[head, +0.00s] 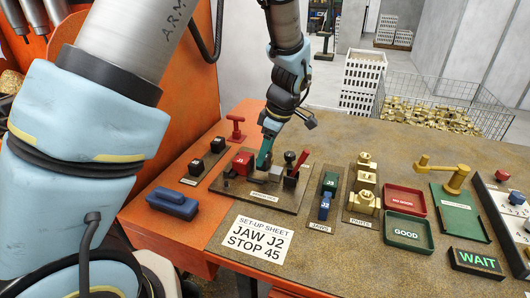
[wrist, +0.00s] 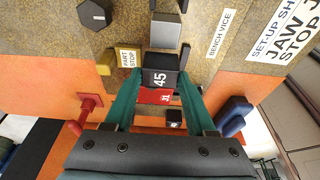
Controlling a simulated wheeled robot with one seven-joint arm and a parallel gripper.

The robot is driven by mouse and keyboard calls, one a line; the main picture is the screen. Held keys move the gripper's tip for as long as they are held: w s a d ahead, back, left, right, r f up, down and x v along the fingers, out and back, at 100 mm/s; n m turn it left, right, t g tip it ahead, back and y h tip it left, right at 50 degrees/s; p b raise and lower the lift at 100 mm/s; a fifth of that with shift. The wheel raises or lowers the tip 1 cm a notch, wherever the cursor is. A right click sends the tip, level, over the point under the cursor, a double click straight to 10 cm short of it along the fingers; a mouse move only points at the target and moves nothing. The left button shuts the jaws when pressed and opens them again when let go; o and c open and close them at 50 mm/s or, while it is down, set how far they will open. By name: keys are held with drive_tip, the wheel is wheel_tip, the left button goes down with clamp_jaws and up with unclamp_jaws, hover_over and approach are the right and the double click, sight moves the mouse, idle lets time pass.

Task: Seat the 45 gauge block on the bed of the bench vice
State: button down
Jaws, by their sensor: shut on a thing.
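The 45 gauge block (wrist: 161,78) is a dark block with a white "45" on its face. In the wrist view my gripper (wrist: 158,84) is shut on it, with one green finger on each side. In the head view my gripper (head: 264,164) points down over the bench vice (head: 287,205), just right of its red jaw (head: 243,162). The fingers hide the block in the head view. The red jaw, marked J1, also shows behind the block in the wrist view (wrist: 157,97). I cannot tell whether the block touches the vice bed.
Two dark blocks (head: 218,144) (head: 196,166) stand on a plate left of the vice, near a red T-handle (head: 236,126). A blue item (head: 172,203) lies in front. The set-up sheet (head: 257,236) reads "JAW J2 STOP 45". Upright levers (head: 290,160) stand right of my gripper.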

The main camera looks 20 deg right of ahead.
drive_tip(key=shift+f+b, duration=1)
drive_tip(key=shift+f, duration=0.4)
idle(1.6)
unclamp_jaws()
idle(0.5)
drive_tip(key=shift+r, duration=0.1)
drive_tip(key=shift+r+p, duration=2.5)
drive_tip(key=shift+r, duration=0.95)
